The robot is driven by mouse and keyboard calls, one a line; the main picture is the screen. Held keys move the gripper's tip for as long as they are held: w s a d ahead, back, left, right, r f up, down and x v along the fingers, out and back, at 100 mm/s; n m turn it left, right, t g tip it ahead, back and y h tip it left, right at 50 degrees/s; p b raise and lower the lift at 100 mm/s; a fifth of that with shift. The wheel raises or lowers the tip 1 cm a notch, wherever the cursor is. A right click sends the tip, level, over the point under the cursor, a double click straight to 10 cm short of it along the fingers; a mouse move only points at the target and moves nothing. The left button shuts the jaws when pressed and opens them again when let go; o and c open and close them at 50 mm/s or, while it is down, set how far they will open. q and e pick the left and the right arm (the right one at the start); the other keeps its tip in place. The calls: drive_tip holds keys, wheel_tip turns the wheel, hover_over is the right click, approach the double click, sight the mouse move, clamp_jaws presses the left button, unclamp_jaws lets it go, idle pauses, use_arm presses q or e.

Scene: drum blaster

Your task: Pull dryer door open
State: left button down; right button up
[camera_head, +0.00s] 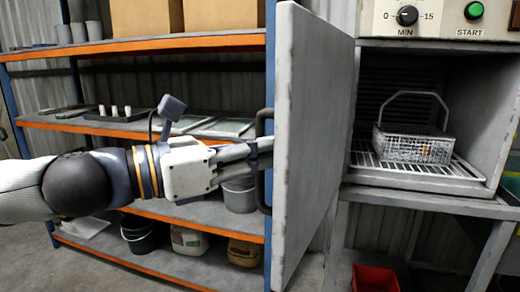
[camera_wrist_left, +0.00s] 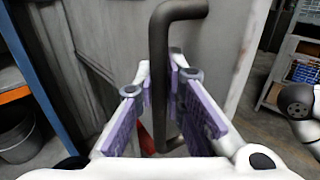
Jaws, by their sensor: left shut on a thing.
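The grey dryer door (camera_head: 312,130) stands swung open in the head view, with its edge toward me. The dryer chamber (camera_head: 372,82) to its right is exposed. My left gripper (camera_head: 262,147) is at the door's left side, shut on the dark door handle (camera_head: 265,190). In the left wrist view the handle (camera_wrist_left: 160,60) is a bent dark bar that passes between the purple-padded fingers (camera_wrist_left: 162,88). The door panel (camera_wrist_left: 225,50) also shows there behind the handle. My right gripper is not in view.
A wire basket (camera_head: 412,145) sits on the rack inside the dryer. The control panel (camera_head: 440,20) is above it. A shelf unit (camera_head: 150,43) with boxes, trays and buckets stands behind my left arm. A red bin (camera_head: 375,278) is on the floor below.

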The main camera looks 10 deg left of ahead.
use_arm(q)
drive_tip(key=shift+f, duration=0.1)
drive_tip(key=c, duration=1.7)
unclamp_jaws()
drive_tip(key=shift+o, duration=0.2)
drive_tip(key=v, duration=0.7)
drive_tip(key=shift+s+a, duration=0.15)
drive_tip(key=shift+a, duration=0.05)
